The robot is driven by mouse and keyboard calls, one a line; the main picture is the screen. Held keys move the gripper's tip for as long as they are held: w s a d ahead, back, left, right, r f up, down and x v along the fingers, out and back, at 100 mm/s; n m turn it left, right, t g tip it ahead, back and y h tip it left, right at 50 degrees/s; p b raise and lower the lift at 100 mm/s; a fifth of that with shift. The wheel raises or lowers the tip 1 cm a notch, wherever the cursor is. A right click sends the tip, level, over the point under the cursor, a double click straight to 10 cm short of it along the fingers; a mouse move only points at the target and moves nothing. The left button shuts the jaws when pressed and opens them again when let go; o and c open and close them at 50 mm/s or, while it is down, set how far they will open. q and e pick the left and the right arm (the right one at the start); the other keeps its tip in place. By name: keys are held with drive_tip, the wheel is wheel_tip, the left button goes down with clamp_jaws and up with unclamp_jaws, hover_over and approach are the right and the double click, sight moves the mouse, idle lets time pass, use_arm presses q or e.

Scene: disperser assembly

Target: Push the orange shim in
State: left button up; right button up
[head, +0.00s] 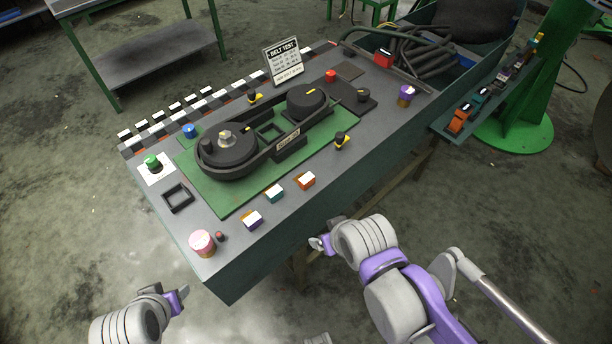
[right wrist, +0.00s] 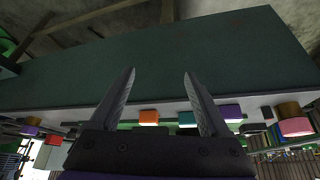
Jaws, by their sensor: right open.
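The orange shim (head: 306,181) is a small block with a pale top. It sits near the table's front edge, right of a teal block (head: 275,193) and a purple block (head: 252,219). The orange shim (right wrist: 149,118) also shows between my right fingers in the right wrist view, which looks upside down. My right gripper (head: 322,243) is open and empty, apart from the shim, in front of the table's front face. My left gripper (head: 181,293) is off the table's front left corner; its finger gap is unclear.
A dark belt assembly (head: 265,140) with two round pulleys lies on a green mat (head: 231,204). A pink-topped cylinder (head: 202,243) stands at the left front corner. Another orange piece (head: 459,119) lies in the right side tray. The table's front face (right wrist: 190,60) fills much of the wrist view.

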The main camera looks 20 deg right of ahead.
drive_tip(key=shift+r, duration=0.1)
idle(0.5)
drive_tip(key=n+g+b, duration=0.2)
drive_tip(key=n+g, duration=0.2)
drive_tip(key=g, duration=0.2)
approach(307, 178)
use_arm(q)
drive_tip(key=f, duration=0.1)
drive_tip(key=s+f, duration=0.1)
drive_tip(key=f, duration=0.1)
drive_tip(key=shift+s+f+b, duration=0.1)
drive_tip(key=shift+f+b, duration=0.2)
drive_tip(key=shift+b, duration=0.1)
use_arm(e)
wheel_tip(307, 178, down, 9)
drive_tip(key=shift+s+f, duration=0.1)
drive_tip(key=shift+s, duration=0.05)
drive_tip(key=shift+c, duration=0.3)
clamp_jaws()
